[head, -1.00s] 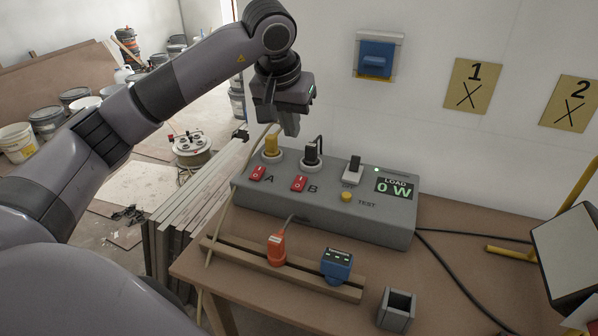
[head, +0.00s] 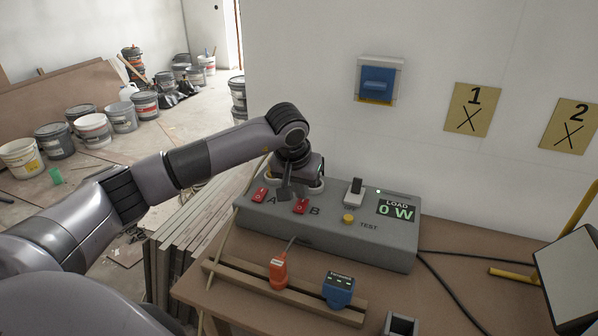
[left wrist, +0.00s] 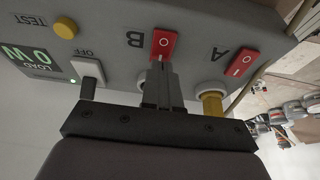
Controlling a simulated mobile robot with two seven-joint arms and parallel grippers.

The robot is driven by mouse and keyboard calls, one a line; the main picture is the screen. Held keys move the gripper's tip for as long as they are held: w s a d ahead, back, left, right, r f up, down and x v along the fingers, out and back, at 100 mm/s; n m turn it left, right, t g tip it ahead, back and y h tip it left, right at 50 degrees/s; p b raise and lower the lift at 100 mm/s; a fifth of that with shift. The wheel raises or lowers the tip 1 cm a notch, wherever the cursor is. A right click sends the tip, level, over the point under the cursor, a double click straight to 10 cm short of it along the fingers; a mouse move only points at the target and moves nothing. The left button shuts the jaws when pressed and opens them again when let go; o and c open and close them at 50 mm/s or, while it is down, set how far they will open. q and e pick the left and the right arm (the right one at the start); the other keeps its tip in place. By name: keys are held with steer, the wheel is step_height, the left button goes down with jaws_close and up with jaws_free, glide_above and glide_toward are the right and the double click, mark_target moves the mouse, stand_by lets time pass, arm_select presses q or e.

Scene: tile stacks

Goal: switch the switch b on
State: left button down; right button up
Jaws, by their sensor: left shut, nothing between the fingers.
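The grey power box (head: 350,241) stands on the table, and its display (head: 396,209) reads LOAD 0 W. The red rocker switch B (head: 300,206) is beside the letter B on its top; it also shows in the left wrist view (left wrist: 164,44). The red switch A (head: 260,195) is to its left. My left gripper (head: 285,197) is shut and empty, low over the box. In the left wrist view its fingertips (left wrist: 159,68) are at the near edge of switch B; I cannot tell whether they touch. My right gripper is out of view.
A white OFF switch (head: 354,192) and a yellow TEST button (head: 348,219) are on the box. A yellow plug (left wrist: 213,103) is near switch A. An orange device (head: 278,270) and a blue device (head: 338,289) stand in a wooden rack in front.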

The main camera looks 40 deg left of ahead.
arm_select(q)
steer(key=shift+w+f, duration=0.1)
steer(key=shift+f, duration=0.45)
